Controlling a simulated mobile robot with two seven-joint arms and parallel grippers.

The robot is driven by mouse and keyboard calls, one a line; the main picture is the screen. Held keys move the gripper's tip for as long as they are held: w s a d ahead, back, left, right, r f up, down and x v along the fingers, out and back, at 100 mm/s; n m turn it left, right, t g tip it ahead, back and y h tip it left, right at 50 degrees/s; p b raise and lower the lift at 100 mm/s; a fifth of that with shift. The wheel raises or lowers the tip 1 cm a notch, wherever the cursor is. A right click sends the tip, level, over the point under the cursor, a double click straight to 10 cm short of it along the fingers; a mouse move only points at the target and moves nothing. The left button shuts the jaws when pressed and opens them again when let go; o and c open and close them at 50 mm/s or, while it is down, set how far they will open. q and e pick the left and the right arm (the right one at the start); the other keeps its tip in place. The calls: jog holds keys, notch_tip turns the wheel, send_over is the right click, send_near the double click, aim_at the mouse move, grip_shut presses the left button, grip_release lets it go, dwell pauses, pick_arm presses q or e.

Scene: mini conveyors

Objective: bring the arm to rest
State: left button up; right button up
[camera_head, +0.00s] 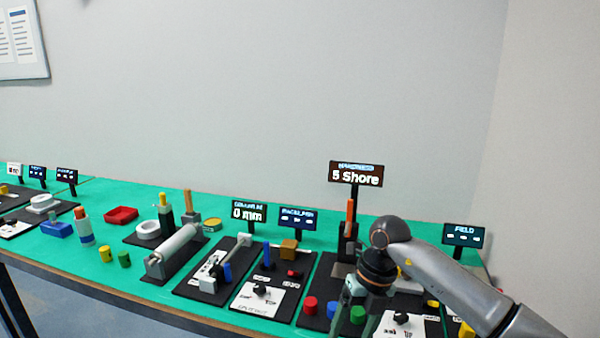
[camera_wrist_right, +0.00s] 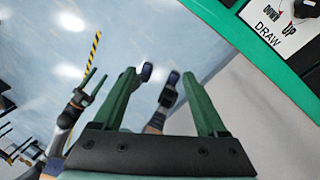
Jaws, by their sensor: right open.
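My right arm comes in from the right in the head view, over the front edge of the green bench. My right gripper (camera_head: 362,322) points down there, with its lower part cut off by the picture edge. In the right wrist view its two green fingers (camera_wrist_right: 158,75) stand wide apart with nothing between them; pale floor shows beyond. What looks like my left gripper (camera_wrist_right: 97,80) hangs at the left of that view, too small to tell its opening. The left arm is not in the head view.
The green bench (camera_head: 100,213) carries dark station boards, a grey roller (camera_head: 173,250), a red tray (camera_head: 121,215) and several small coloured blocks. A sign reading "5 Shore" (camera_head: 356,174) stands behind my right arm. A "DRAW" card (camera_wrist_right: 277,27) lies at the bench edge in the wrist view.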

jog(key=s+a+r+m+t+y, duration=0.1)
jog(key=s+a+m+y, duration=0.25)
jog(key=a+y, duration=0.45)
jog(key=s+a+r+m+t+y, duration=0.1)
jog(key=s+a+m+t+y, duration=0.15)
jog(key=s+a+y, duration=0.45)
jog(key=w+d+f+m+t+h+p, duration=0.1)
jog(key=w+d+f+m+t+h, duration=0.1)
jog(key=d+f+m+t+h, duration=0.65)
jog(key=w+d+f+m+t+h+p, duration=0.15)
jog(key=d+m+t, duration=0.3)
jog(key=m, duration=0.95)
pick_arm(q)
jog(key=shift+w+d+r, duration=0.1)
jog(key=shift+w+r, duration=0.05)
jog(key=shift+r, duration=0.4)
jog(key=shift+w+d+r, duration=0.1)
jog(key=shift+w+r, duration=0.05)
jog(key=shift+r, duration=0.4)
pick_arm(e)
jog(key=s+d+f+m+g+h, duration=0.2)
jog(key=s+d+f+m+g, duration=0.1)
jog(key=s+f, duration=0.5)
jog(key=s+d+f+m+g+h, duration=0.3)
jog(key=s+d+f+m, duration=0.2)
jog(key=s+f, duration=0.3)
jog(key=shift+s+d+f, duration=0.15)
jog(key=shift+s+d, duration=0.3)
jog(key=shift+d, duration=0.15)
